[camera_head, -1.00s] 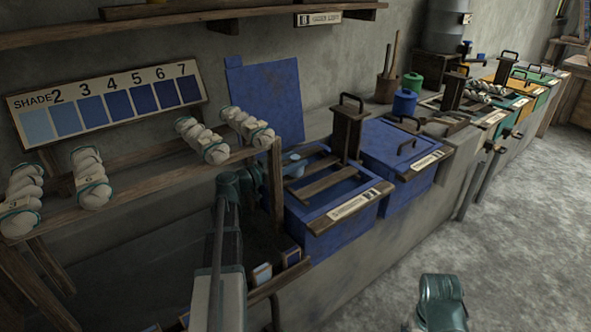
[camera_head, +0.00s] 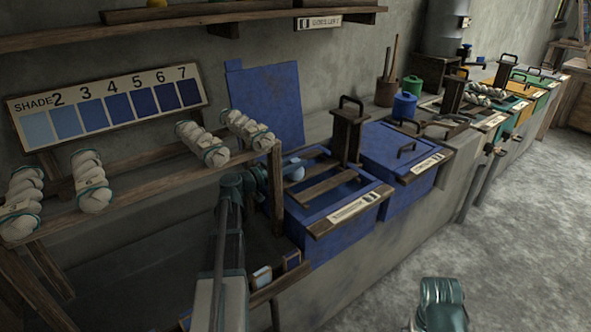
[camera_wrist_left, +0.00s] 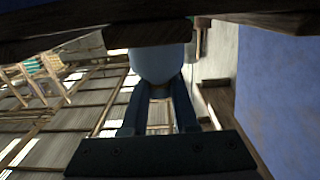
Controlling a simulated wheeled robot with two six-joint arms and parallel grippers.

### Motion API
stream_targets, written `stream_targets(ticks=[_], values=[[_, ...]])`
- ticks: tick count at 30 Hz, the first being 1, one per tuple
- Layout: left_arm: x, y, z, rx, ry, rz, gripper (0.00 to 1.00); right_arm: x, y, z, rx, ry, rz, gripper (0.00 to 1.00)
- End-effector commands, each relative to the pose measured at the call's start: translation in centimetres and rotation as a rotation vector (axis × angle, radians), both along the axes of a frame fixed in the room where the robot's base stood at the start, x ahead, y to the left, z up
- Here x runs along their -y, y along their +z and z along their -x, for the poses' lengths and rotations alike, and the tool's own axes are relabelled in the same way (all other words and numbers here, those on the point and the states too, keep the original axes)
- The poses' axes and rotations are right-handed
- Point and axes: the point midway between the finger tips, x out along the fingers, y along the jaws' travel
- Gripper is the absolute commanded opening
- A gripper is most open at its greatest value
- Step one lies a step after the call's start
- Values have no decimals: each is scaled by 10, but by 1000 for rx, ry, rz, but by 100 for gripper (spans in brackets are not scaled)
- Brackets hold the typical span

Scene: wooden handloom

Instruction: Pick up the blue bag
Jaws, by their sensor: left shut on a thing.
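The blue bag is a small, rounded, light-blue thing (camera_head: 294,171). My right gripper is out of view; only a teal part of my right arm shows at the bottom.
A wooden rack (camera_head: 150,190) with white yarn skeins stands close around my left arm. A wooden press (camera_head: 347,135) rises behind the open vat. A lidded blue vat (camera_head: 400,150) stands to its right. The floor at right is clear.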

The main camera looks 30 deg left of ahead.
Motion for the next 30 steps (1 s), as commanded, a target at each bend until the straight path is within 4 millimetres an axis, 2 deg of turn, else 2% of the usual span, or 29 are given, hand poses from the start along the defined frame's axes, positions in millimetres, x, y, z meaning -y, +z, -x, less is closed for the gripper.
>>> stream_targets(ticks=[8,16,18,30], values=[[0,12,0,0,0,0,0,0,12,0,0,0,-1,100],[0,43,0,0,0,0,0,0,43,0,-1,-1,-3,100],[-6,35,18,0,3,0,0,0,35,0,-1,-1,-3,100],[-45,35,110,0,5,0,0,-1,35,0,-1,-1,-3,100]])
